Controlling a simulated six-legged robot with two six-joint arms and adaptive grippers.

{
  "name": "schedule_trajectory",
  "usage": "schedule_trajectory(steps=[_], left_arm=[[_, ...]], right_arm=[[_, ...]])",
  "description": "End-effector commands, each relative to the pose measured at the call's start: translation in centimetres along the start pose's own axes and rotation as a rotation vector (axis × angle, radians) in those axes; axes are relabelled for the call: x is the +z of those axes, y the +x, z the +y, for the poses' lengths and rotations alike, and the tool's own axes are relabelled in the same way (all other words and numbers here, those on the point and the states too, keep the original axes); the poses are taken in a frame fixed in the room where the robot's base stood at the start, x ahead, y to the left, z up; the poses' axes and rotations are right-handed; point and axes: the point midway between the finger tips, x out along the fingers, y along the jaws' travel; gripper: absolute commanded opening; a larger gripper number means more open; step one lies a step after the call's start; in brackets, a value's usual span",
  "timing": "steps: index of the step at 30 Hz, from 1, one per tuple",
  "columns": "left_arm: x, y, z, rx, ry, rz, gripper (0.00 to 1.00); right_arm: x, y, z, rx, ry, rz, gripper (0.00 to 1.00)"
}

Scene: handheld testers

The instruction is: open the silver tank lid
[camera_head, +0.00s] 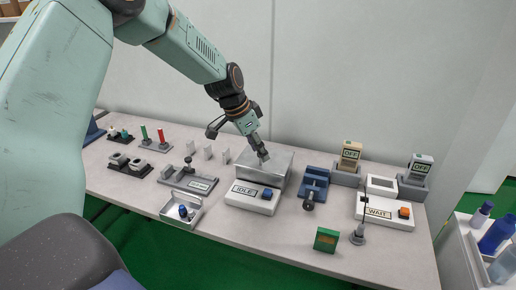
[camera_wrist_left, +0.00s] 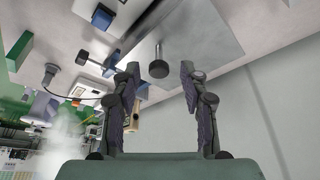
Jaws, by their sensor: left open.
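The silver tank (camera_head: 283,182) stands mid-bench behind a white base with an IDLE display and a blue button. Its lid (camera_head: 280,158) lies flat on top and looks shut. In the left wrist view the lid (camera_wrist_left: 205,35) is a shiny plate with a dark round knob (camera_wrist_left: 158,68) on a short stem. My left gripper (camera_head: 262,157) is over the lid, pointing down. In the wrist view its open fingers (camera_wrist_left: 158,70) stand on either side of the knob, apart from it. In the head view the fingers hide the knob. My right gripper is not in view.
A blue clamp-like fixture (camera_head: 314,183) stands right of the tank. Further right are a WAIT unit (camera_head: 384,211) and two testers marked OFF (camera_head: 349,155). An open metal tray (camera_head: 181,211) and a small green box (camera_head: 326,240) lie nearer the front edge. A wall closes the back.

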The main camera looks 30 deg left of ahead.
Motion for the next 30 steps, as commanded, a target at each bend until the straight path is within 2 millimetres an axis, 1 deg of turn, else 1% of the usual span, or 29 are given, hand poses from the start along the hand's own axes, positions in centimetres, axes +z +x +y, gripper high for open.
schedule_trajectory(steps=[2, 17, 30], left_arm=[[-0.04, -0.04, 0.01, 0.0, 0.0, 0.0, 0.43], [-0.02, -0.05, 0.0, 0.0, 0.0, 0.0, 0.01], [-0.03, -0.05, 0.02, 0.0, 0.0, 0.0, 0.0]], right_arm=[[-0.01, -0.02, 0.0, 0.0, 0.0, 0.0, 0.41], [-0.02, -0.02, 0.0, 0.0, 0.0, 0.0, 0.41], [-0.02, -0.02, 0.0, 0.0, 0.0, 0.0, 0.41]])
